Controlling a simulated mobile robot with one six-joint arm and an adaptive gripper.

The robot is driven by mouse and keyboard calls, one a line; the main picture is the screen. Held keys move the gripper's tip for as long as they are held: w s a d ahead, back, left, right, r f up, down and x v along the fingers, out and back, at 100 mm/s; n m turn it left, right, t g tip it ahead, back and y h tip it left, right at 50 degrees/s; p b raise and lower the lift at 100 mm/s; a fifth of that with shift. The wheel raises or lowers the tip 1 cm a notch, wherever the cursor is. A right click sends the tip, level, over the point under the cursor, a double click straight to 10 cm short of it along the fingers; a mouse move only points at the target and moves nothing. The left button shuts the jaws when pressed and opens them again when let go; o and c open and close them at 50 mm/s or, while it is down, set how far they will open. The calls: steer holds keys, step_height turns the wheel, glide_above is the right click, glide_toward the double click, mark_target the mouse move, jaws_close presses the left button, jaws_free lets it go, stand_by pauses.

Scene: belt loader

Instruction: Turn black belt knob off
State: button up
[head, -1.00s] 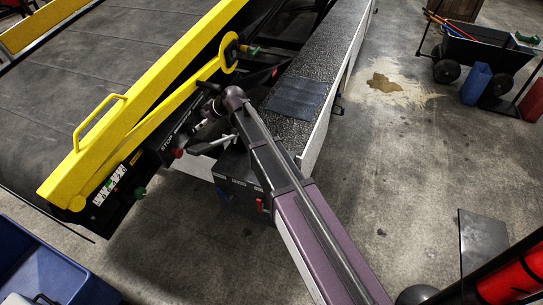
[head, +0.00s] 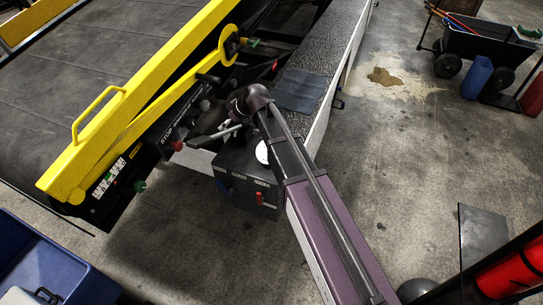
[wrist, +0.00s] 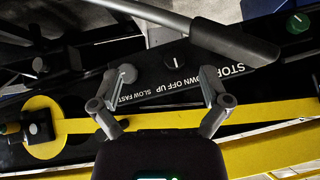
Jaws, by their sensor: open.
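In the wrist view, a black knob (wrist: 175,53) with a white pointer line sits on the dark control panel (wrist: 165,85), by the lettering DOWN OFF UP. The line runs roughly up and down in the picture. My gripper (wrist: 159,74) is open and empty, its two fingers spread over the panel. The knob lies just beyond the fingertips, nearer the right finger. A grey knob (wrist: 127,73) by SLOW FAST shows between the fingers, near the left one. In the head view, my arm covers part of the panel.
A grey lever with a black grip (wrist: 235,40) crosses just beyond the black knob. A green button (wrist: 298,22) is at the upper right. In the head view, a red button (head: 176,145) is near STOP. A yellow rail (head: 130,110) borders the panel.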

steer(key=s+d+f+m+h+b, duration=0.3)
steer(key=d+f, duration=0.6)
steer(key=d, duration=0.6)
steer(key=s+m+b, duration=0.1)
steer(key=s+b, duration=0.1)
steer(key=b, duration=0.1)
steer(key=shift+d+f+g+b, duration=0.2)
steer(key=shift+f+g+b, duration=0.2)
steer(key=shift+s, duration=0.1)
steer(key=s+d+m+g+h, duration=0.1)
steer(key=s+d+m+h, duration=0.1)
steer(key=s+d+m, duration=0.2)
steer(key=s+d+f+m+g+h, duration=0.1)
steer(key=s+d+m, duration=0.3)
steer(key=s+d, duration=0.6)
steer(key=d+h, duration=0.1)
steer(key=d, duration=0.5)
steer(key=shift+d+f, duration=0.3)
steer(key=shift+w+a, duration=0.1)
stand_by(1.0)
